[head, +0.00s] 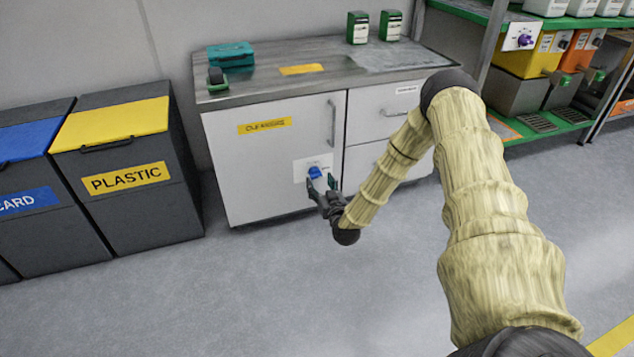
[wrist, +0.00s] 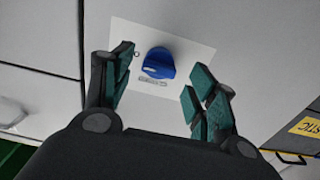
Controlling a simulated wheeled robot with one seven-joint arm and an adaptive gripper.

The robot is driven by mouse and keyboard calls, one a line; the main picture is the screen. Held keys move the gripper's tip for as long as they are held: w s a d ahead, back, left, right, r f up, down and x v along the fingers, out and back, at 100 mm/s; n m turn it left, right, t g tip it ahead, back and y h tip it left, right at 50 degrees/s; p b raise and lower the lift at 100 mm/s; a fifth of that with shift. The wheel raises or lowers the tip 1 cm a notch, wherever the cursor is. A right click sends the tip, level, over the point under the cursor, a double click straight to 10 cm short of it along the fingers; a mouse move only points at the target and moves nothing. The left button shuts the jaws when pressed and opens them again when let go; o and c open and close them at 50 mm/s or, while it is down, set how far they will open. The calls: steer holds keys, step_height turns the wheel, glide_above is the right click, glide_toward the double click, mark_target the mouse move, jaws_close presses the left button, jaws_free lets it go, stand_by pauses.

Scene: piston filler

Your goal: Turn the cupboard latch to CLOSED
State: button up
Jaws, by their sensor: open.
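The cupboard latch is a blue knob (head: 316,172) on a white plate on the cupboard door (head: 265,180), low and to the right on that door. In the wrist view the blue latch knob (wrist: 158,63) has a pale pointer mark, and the small lettering on its plate (wrist: 190,50) is too small to read. My gripper (head: 323,184) is open in front of the knob. In the wrist view my gripper (wrist: 160,85) has its green-padded fingers apart on either side of the knob, with clear gaps. I cannot tell the exact depth between fingertips and plate.
The door has a vertical handle (head: 332,123) above the latch. Drawers (head: 385,113) are to the right. The worktop (head: 350,62) holds a teal box (head: 231,54). A plastic bin (head: 125,205) stands left. The grey floor in front is clear.

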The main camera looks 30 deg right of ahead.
mark_target(317, 177)
steer(key=shift+b+x, duration=0.7)
steer(key=shift+x, duration=1.4)
jaws_close()
